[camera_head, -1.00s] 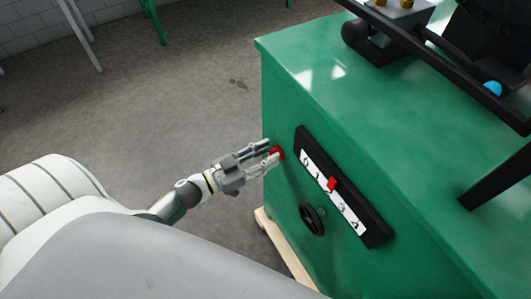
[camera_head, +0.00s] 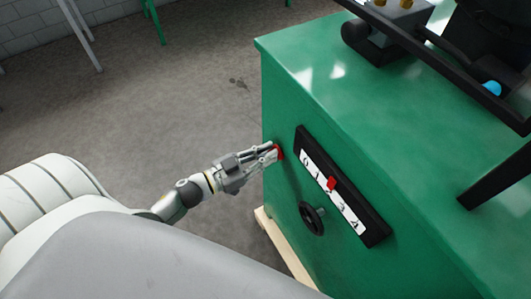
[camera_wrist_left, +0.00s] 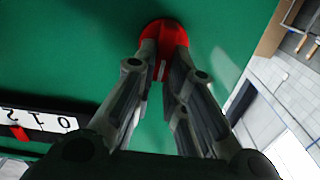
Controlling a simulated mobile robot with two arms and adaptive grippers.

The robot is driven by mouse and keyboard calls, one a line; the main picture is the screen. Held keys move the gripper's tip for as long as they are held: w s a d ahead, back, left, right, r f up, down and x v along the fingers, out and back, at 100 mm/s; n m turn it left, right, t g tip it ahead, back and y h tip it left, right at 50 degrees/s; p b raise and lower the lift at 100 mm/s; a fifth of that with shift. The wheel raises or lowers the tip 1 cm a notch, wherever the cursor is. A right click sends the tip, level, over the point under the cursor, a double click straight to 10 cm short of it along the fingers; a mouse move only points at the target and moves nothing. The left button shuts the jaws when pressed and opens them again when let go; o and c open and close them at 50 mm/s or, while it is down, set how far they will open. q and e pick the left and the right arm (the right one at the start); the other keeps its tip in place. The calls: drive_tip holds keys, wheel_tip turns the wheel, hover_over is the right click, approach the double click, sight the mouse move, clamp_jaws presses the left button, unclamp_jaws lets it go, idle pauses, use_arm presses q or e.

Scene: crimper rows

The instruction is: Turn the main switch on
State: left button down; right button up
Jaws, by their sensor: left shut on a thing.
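The main switch (camera_head: 280,153) is a red knob on the green side face of the machine, near its left edge in the head view. In the left wrist view the red switch (camera_wrist_left: 164,35) is at the top centre, its round base against the green panel. My left gripper (camera_head: 275,154) is at the switch, with its fingers closed on the red knob. In the left wrist view the fingertips (camera_wrist_left: 163,60) meet the knob from both sides and partly hide it. My right gripper is not in view.
The green machine (camera_head: 350,90) fills the right side. Beside the switch is a black scale plate (camera_head: 372,228) with a red pointer (camera_head: 332,184) and numbers. A black handwheel (camera_head: 311,218) sits below it. The floor (camera_head: 190,85) to the left is open.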

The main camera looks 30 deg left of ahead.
use_arm(q)
drive_tip(key=m, duration=0.5)
drive_tip(key=d+m, duration=0.1)
drive_tip(key=m, duration=0.2)
drive_tip(key=shift+s+f, duration=0.25)
drive_tip(key=shift+s, duration=0.05)
drive_tip(key=m, duration=0.5)
drive_tip(key=shift+s+d+f, duration=0.1)
drive_tip(key=shift+d+f, duration=0.05)
drive_tip(key=shift+f, duration=0.2)
drive_tip(key=shift+d+f+m+b, duration=0.15)
drive_tip(key=shift+m+b, duration=0.35)
drive_tip(key=shift+m, duration=0.6)
drive_tip(key=shift+a+f+m+b, duration=0.15)
drive_tip(key=shift+m+b, duration=0.3)
drive_tip(key=shift+m, duration=0.65)
drive_tip(key=c, duration=1.5)
unclamp_jaws()
drive_tip(key=shift+d, duration=0.1)
